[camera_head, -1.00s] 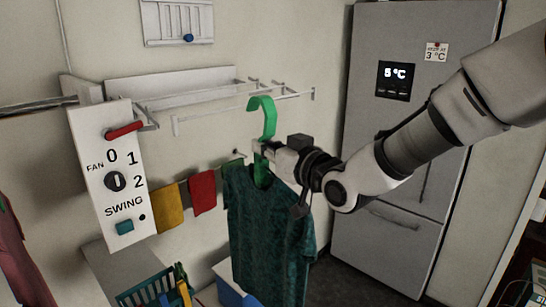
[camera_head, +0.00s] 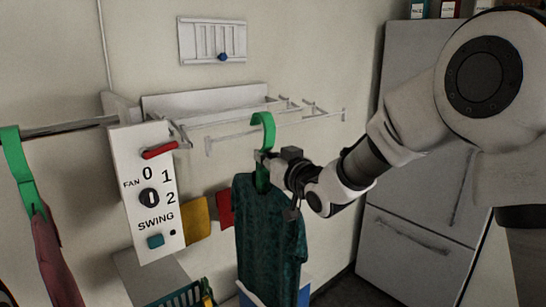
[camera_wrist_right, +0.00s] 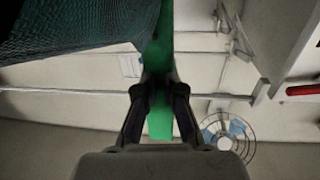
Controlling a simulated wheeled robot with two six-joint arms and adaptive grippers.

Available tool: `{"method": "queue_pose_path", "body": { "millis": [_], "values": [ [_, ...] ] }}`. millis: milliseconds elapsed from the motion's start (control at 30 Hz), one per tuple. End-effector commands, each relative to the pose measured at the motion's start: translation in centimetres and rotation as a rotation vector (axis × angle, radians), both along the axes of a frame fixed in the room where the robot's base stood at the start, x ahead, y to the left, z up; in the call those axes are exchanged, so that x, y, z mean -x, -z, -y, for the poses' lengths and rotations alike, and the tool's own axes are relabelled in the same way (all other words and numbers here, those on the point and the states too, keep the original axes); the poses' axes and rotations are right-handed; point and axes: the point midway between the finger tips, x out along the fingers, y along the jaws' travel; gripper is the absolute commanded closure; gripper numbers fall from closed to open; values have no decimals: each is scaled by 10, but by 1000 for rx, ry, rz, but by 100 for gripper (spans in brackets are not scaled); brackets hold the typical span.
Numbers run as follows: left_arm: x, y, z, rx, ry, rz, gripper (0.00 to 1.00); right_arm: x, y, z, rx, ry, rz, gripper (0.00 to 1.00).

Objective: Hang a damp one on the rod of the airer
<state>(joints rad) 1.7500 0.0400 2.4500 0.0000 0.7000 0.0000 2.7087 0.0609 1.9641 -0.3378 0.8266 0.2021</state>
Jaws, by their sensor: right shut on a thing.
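My right gripper (camera_head: 268,162) is shut on the green hanger (camera_head: 263,130), just below its hook. A dark teal patterned shirt (camera_head: 270,235) hangs from this hanger. The white wall airer (camera_head: 230,112) is behind it, with its front rod (camera_head: 290,126) near the height of the hook. In the head view the hook overlaps the rod; I cannot tell whether they touch. In the right wrist view the fingers (camera_wrist_right: 158,88) close on the green hanger (camera_wrist_right: 160,45), the shirt (camera_wrist_right: 70,30) is at upper left, and thin rods cross behind. My left gripper is not in view.
A white fan panel (camera_head: 148,200) with a red lever stands left of the shirt. A yellow cloth (camera_head: 195,220) and a red cloth (camera_head: 225,208) hang behind. Another green hanger (camera_head: 17,165) with a reddish garment is at far left. A grey fridge (camera_head: 415,230) is at right.

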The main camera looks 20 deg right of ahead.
Motion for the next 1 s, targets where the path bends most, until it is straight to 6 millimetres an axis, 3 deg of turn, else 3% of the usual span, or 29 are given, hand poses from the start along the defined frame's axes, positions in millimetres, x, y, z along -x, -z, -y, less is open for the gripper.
{"method": "queue_pose_path", "body": {
  "millis": [300,367,533,967,1000],
  "values": [
    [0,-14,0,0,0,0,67,-29,-2,-11,1,-1,0,100],
    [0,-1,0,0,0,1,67,-28,12,-11,0,0,0,100],
    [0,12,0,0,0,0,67,-28,25,-10,0,0,1,100],
    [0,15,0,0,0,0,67,-28,29,-10,0,-1,1,100],
    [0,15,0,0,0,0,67,-28,29,-10,0,-1,1,86]
  ]
}}
